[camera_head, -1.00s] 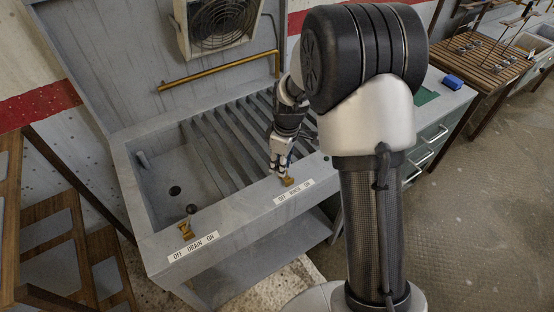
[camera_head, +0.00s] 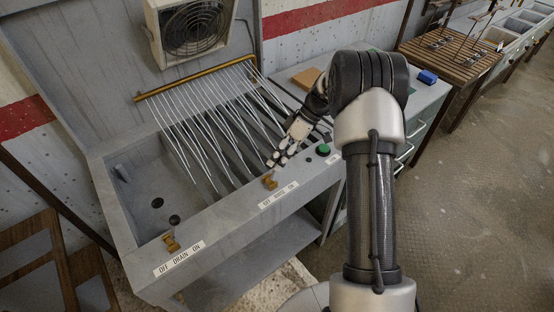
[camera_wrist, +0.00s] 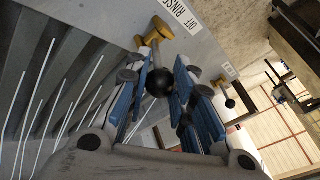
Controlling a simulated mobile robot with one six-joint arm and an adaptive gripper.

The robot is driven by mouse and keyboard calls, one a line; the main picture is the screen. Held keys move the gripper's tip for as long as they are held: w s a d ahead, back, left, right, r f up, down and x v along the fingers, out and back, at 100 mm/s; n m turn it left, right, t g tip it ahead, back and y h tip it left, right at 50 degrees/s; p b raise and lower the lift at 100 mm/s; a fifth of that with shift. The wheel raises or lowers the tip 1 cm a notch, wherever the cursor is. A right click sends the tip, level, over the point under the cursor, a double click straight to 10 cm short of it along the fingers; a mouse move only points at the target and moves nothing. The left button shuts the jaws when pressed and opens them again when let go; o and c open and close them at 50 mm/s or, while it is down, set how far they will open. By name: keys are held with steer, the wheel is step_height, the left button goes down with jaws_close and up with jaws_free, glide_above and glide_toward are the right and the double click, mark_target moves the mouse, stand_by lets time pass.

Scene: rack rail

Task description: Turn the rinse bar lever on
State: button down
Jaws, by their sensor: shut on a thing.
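The rinse lever has a brass base (camera_head: 270,183) on the sink's front ledge, above an "OFF RINSE ON" label (camera_head: 278,195). My gripper (camera_head: 277,162) reaches down to it from the right. White water streams (camera_head: 205,125) fall from the brass rinse bar (camera_head: 195,78) into the slatted sink.
The drain lever (camera_head: 170,242) stands at the ledge's left end, above its own label (camera_head: 180,258). A green button (camera_head: 323,150) is right of my gripper. A fan (camera_head: 190,25) hangs above the bar. A blue object (camera_head: 428,77) lies on the right counter.

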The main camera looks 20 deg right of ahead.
steer(key=shift+d+f, duration=0.15)
steer(key=shift+d, duration=0.15)
steer(key=c, duration=1.3)
jaws_free()
steer(key=shift+c, duration=0.2)
steer(key=v, duration=1.2)
